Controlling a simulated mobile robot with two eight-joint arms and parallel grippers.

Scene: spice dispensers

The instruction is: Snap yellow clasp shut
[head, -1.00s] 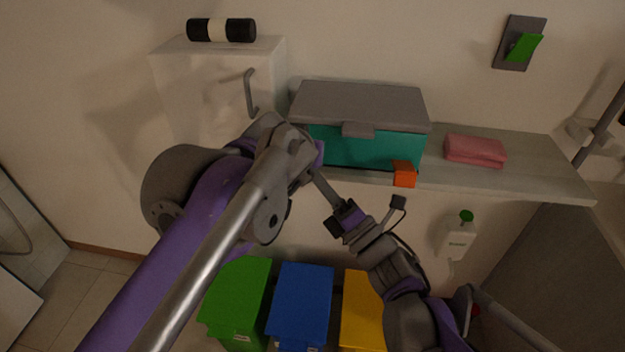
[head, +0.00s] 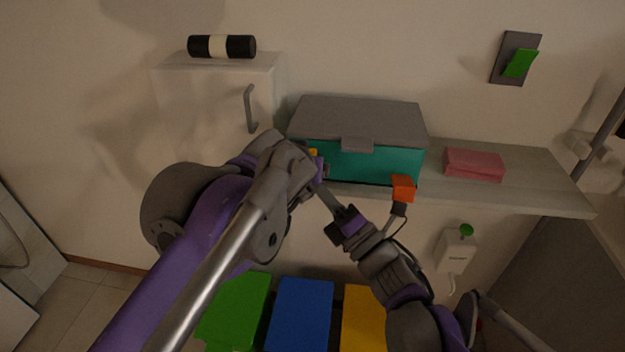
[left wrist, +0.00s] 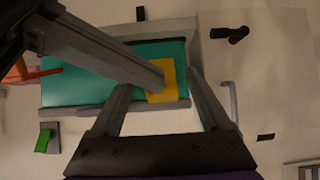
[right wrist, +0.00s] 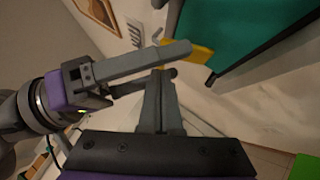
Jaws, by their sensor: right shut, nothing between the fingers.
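The teal box (head: 375,164) sits on the shelf with its grey lid (head: 357,118) down. The yellow clasp (head: 313,154) is at the box's left front, mostly hidden by my left arm. In the left wrist view, the yellow clasp (left wrist: 168,92) lies between the open fingers of my left gripper (left wrist: 158,82), with my right gripper's tip overlapping it. My right gripper (right wrist: 162,72) is shut and empty; whether it touches the clasp is unclear. The yellow clasp also shows in the right wrist view (right wrist: 201,51). The orange clasp (head: 403,186) sticks out at the right front.
A white cabinet (head: 205,100) with a handle stands at left. Green, blue and yellow bins (head: 302,310) stand below. My arms cross close together before the box.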

